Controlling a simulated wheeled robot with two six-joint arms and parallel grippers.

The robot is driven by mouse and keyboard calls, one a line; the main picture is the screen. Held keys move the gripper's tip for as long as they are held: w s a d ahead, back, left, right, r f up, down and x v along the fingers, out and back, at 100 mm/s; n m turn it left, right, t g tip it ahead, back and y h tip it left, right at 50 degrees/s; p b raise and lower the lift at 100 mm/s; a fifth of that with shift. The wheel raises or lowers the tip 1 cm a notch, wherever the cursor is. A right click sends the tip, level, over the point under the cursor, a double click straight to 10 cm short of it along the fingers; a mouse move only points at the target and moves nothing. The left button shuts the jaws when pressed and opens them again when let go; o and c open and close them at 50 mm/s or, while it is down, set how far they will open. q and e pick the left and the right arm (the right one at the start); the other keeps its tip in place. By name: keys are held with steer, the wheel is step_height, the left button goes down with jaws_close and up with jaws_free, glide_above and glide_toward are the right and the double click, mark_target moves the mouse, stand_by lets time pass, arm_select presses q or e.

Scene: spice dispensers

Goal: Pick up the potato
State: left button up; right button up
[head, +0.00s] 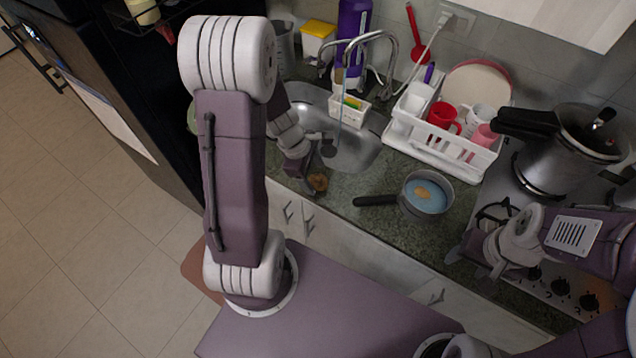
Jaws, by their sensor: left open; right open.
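A small brown lump that looks like a potato (318,182) lies on the green stone counter, just in front of the sink. My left gripper (307,173) is open right beside it, at the sink's front edge; the arm partly hides the fingers, and I cannot tell whether they touch it. A pan (427,207) with a dark handle holds bluish liquid and a tan piece that may also be potato. My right gripper (473,262) is open and empty above the counter's front edge, left of the stove knobs.
The sink (358,152) with its tap (372,38) lies behind the lump. A white dish rack (465,152) with cups and plates stands to its right. A pressure cooker (555,150) stands on the stove. The counter between the lump and the pan handle is clear.

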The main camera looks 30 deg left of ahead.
arm_select(q)
steer(key=shift+b+x, duration=0.3)
steer(key=shift+x, duration=0.75)
steer(key=shift+w+d+f, duration=0.1)
steer(key=shift+d+f, duration=0.05)
steer(key=shift+f, duration=0.25)
steer(key=c, duration=1.1)
jaws_close()
arm_select(e)
steer(key=shift+f, duration=0.65)
arm_select(q)
steer(key=shift+r, duration=0.2)
arm_select(e)
steer(key=shift+r, duration=0.1)
